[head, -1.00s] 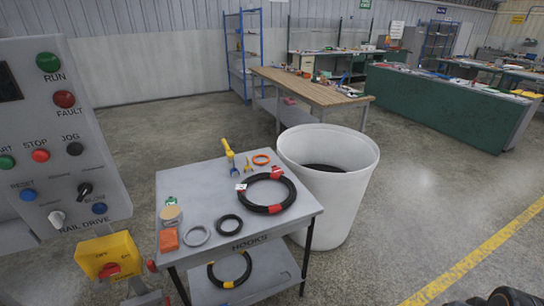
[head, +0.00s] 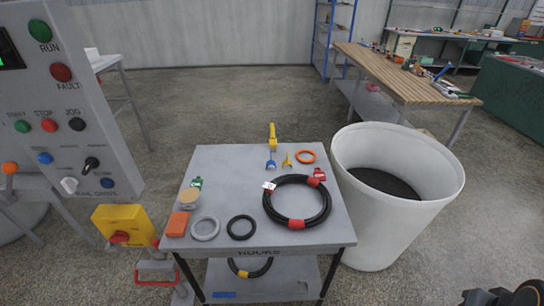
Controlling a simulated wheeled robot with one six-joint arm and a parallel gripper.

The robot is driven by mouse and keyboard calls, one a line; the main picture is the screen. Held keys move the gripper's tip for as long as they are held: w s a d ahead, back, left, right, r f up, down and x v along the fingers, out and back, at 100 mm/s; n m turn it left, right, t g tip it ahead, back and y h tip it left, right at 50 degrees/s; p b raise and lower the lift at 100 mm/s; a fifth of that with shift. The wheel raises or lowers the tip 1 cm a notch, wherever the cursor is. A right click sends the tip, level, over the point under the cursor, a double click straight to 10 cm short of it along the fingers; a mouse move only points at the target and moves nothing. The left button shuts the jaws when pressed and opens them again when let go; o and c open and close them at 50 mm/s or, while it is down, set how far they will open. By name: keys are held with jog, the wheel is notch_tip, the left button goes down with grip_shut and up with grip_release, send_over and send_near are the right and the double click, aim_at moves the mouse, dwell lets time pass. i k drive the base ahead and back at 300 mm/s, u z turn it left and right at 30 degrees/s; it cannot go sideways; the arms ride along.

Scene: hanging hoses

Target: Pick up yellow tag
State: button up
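A small yellow tag-like piece (head: 286,162) lies near the back edge of the grey table (head: 225,165), between a blue piece (head: 270,162) and an orange ring (head: 306,156). Its details are too small to make out. A larger yellow tool-like object (head: 272,136) stands just behind the blue piece at the table's back edge. My gripper does not show; only a dark part, cut off by the frame, shows in the bottom right corner.
A black hose coil (head: 324,207) with red bands lies at the table's right. Grey (head: 205,229) and black rings (head: 241,227) lie in front. A white bin (head: 365,235) stands right of the table, a control panel (head: 65,120) left.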

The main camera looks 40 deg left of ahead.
aim_at(287, 162)
jog(key=u, duration=0.85)
jog(key=i, duration=0.95)
jog(key=u, duration=0.9)
